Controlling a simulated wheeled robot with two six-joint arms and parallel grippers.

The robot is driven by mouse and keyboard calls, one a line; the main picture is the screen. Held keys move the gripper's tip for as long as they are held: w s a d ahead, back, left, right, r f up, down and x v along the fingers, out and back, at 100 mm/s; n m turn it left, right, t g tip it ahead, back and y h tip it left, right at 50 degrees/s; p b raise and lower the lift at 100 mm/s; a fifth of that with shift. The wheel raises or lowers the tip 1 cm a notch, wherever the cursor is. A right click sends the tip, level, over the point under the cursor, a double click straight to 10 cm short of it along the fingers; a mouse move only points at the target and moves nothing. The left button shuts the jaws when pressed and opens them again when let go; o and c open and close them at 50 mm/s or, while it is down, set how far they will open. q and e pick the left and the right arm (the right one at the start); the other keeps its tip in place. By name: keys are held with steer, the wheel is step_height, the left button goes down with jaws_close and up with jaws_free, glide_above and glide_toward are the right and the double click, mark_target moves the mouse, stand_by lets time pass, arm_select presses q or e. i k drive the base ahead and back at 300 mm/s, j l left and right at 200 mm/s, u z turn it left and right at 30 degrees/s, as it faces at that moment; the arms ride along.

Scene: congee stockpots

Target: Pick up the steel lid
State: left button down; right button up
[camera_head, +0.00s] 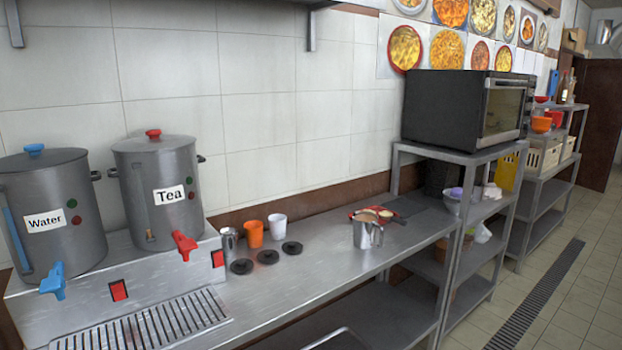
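Two grey metal stockpots stand at the left, labelled Water (75,240) and Tea (150,218). The Water pot has a grey lid (60,158) with a blue knob. The Tea pot has a grey lid (170,143) with a red knob. Neither of my grippers is in view.
A steel cup (229,241), an orange cup (254,234) and a white cup (277,227) stand behind the discs. A steel pitcher (366,235) stands farther right near a red item (358,214). A drip grate (150,325) lies in front of the pots. The counter's front middle is clear.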

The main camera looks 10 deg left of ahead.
mark_target(154, 142)
steer(key=i+l+u, duration=0.1)
steer(key=u, duration=0.3)
steer(key=i+l+u, duration=0.25)
steer(key=u, duration=0.15)
steer(key=i+l+u, duration=0.2)
steer(key=u, duration=0.2)
